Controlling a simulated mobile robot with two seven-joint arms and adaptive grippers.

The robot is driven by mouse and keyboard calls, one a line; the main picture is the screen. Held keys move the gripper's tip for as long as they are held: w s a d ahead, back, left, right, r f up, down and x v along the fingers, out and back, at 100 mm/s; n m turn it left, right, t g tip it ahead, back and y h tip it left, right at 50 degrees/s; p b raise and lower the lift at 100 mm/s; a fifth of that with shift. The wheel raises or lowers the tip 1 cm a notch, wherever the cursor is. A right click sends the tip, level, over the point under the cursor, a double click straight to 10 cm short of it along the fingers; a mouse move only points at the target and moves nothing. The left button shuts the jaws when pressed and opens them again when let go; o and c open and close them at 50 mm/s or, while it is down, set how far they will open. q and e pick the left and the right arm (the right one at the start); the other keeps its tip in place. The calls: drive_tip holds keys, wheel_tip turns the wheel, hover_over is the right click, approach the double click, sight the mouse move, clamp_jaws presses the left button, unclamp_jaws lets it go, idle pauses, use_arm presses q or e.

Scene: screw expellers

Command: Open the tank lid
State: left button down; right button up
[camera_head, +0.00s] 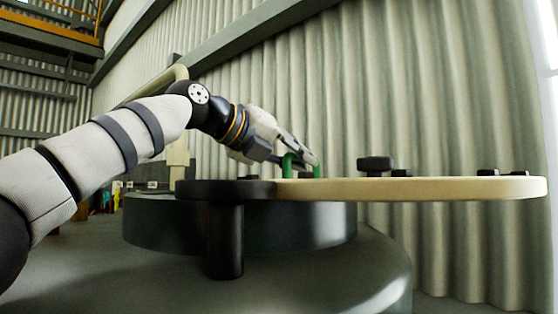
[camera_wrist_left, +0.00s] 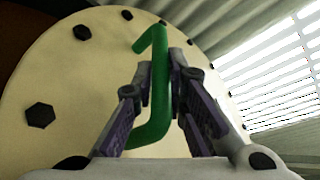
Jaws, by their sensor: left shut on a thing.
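The tank (camera_head: 350,270) is dark grey, with a raised round neck (camera_head: 300,232) on top. The flat cream lid (camera_head: 430,188) lies level at about the neck's height and reaches well past it to the right. A dark rounded plate (camera_head: 225,190) with a black post (camera_head: 225,245) joins the lid's left end. A green handle (camera_head: 288,163) stands on the lid. My left gripper (camera_head: 303,160) comes in from the left and is shut on this handle. In the left wrist view the fingers (camera_wrist_left: 165,105) sit on both sides of the green handle (camera_wrist_left: 158,75), above the cream lid (camera_wrist_left: 70,75).
Black bolts, including a large one (camera_head: 375,164), stick up along the lid; a hexagonal one (camera_wrist_left: 40,115) shows in the left wrist view. A corrugated wall (camera_head: 440,80) stands behind. A yellow railing (camera_head: 75,12) is at the upper left.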

use_arm(q)
drive_tip(key=shift+s+d, duration=0.1)
drive_tip(key=shift+d, duration=0.4)
use_arm(e)
drive_tip(key=shift+s+a, duration=0.15)
drive_tip(key=shift+a, duration=0.3)
use_arm(q)
drive_tip(key=shift+f, duration=0.1)
drive_tip(key=c, duration=1.6)
unclamp_jaws()
drive_tip(key=shift+d, duration=0.1)
